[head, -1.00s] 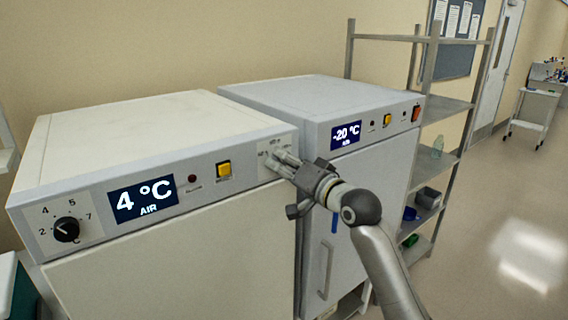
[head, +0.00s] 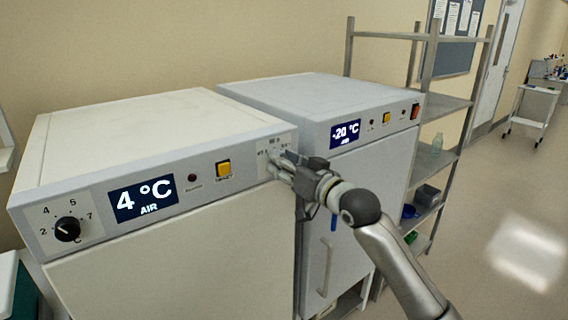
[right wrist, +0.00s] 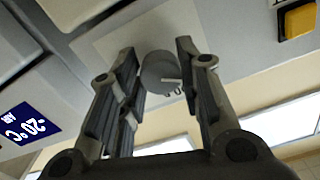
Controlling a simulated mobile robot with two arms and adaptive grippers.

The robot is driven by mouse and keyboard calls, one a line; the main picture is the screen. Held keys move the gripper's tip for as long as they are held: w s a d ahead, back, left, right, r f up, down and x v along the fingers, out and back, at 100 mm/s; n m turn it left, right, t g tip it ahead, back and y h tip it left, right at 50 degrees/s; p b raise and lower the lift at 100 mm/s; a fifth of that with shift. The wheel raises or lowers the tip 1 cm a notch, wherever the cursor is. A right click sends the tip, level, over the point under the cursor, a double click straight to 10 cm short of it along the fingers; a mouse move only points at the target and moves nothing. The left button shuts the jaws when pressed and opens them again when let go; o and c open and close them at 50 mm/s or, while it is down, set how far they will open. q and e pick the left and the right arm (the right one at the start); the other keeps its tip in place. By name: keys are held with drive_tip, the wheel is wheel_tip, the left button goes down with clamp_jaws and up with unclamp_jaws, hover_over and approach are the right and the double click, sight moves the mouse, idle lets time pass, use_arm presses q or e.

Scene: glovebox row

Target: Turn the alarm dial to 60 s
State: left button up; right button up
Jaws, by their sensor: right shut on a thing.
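The alarm dial (right wrist: 161,72) is a small grey round knob on a pale plate (right wrist: 105,42) in the right wrist view. In the head view this plate sits at the right end of the white unit's (head: 170,120) front panel, with small markings above the fingers. My right gripper (head: 277,163) reaches it from the lower right and is shut on the dial, with one finger on each side. The fingers hide most of the dial in the head view, and I cannot read its setting. My left gripper is not in view.
A black knob (head: 67,229), a "4 °C" display (head: 143,197) and a yellow button (head: 223,169) share the panel. A grey unit (head: 310,95) reading "-20 °C" stands close behind on the right. A metal shelf (head: 452,105) is beyond it; floor at right is open.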

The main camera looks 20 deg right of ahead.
drive_tip(key=shift+f, duration=0.15)
drive_tip(key=o, duration=1)
drive_tip(key=shift+s, duration=0.1)
drive_tip(key=v, duration=1.1)
drive_tip(key=shift+s+d, duration=0.15)
drive_tip(key=shift+s, duration=0.25)
